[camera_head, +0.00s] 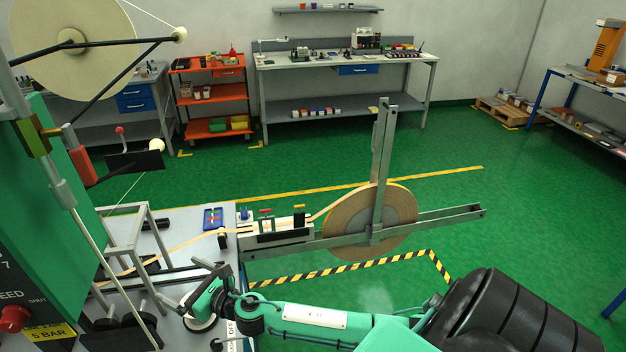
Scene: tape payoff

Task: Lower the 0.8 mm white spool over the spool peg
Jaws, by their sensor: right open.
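A small round white spool (194,321) is at the right edge of the machine table, just below and partly behind my right gripper. I cannot read its size, and no peg shows in its middle. My right gripper (200,301) reaches in from the right over this edge; it is open, and its fingertips are small and partly hidden. Whether they touch the spool I cannot tell. I cannot make out the spool peg for certain. My left gripper is not in view.
The green machine (40,190) with a large cream reel (80,50) fills the left. A tan tape roll (345,221) stands on a metal arm (448,214) at centre. A blue tray (213,218) and a grey frame (128,243) are on the table.

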